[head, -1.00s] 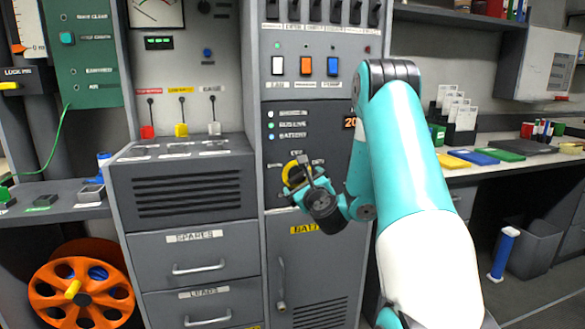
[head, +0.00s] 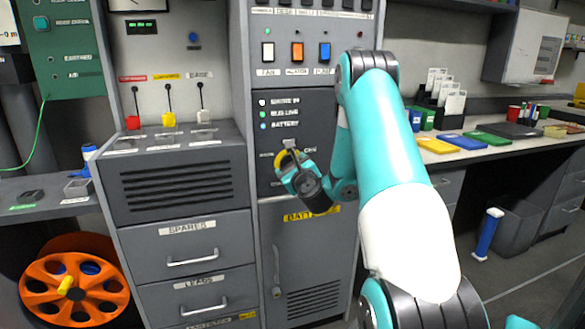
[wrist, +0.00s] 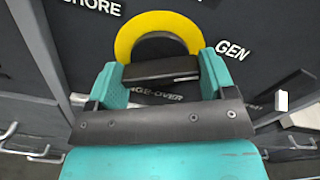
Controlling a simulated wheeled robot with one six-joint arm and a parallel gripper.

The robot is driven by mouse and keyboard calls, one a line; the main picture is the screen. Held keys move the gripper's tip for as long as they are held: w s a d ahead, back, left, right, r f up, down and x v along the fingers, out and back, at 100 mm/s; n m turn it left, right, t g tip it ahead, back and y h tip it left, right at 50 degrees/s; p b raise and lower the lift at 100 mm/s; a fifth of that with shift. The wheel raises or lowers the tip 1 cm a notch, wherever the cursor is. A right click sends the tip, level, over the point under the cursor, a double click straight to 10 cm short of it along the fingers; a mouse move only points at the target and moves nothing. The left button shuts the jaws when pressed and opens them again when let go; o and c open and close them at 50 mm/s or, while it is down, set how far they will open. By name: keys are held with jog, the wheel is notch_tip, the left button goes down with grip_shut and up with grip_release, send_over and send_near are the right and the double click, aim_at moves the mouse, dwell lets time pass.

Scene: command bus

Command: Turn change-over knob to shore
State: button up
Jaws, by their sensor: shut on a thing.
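The change-over knob shows in the wrist view as a yellow ring (wrist: 158,28) with a black grip bar (wrist: 160,70) below it. My gripper (wrist: 162,78) is shut on the grip bar, a teal finger at each end. The SHORE label (wrist: 92,7) is at the upper left and the GEN label (wrist: 233,50) at the right. The CHANGE-OVER lettering is partly covered by my gripper. In the head view my gripper (head: 291,172) is at the dark panel and hides most of the knob; a yellow edge (head: 280,159) shows. I cannot tell where the knob points.
Indicator lamps (head: 263,114) sit above the knob, and coloured rocker switches (head: 297,52) higher up. A battery cabinet door (head: 305,255) is below. A grey drawer unit (head: 185,205) stands to the left. A bench (head: 500,150) with coloured folders is at the right.

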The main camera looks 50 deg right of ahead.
jog(key=shift+n, duration=0.3)
jog(key=n+b, duration=0.1)
jog(key=n, duration=0.5)
jog(key=shift+f+b, duration=0.1)
jog(key=shift+b, duration=0.2)
jog(key=n+b, duration=0.1)
jog(key=n, duration=0.3)
jog(key=n+b, duration=0.1)
jog(key=n, duration=0.2)
jog(key=shift+f+n+b, duration=0.1)
jog(key=shift+n+b, duration=0.2)
jog(key=shift+b, duration=0.1)
jog(key=n+b, duration=0.3)
jog(key=n, duration=0.1)
jog(key=shift+n, duration=0.3)
jog(key=n+b, duration=0.3)
jog(key=n, duration=0.1)
jog(key=shift+n+b, duration=0.4)
jog(key=shift+n, duration=0.3)
jog(key=o, duration=0.9)
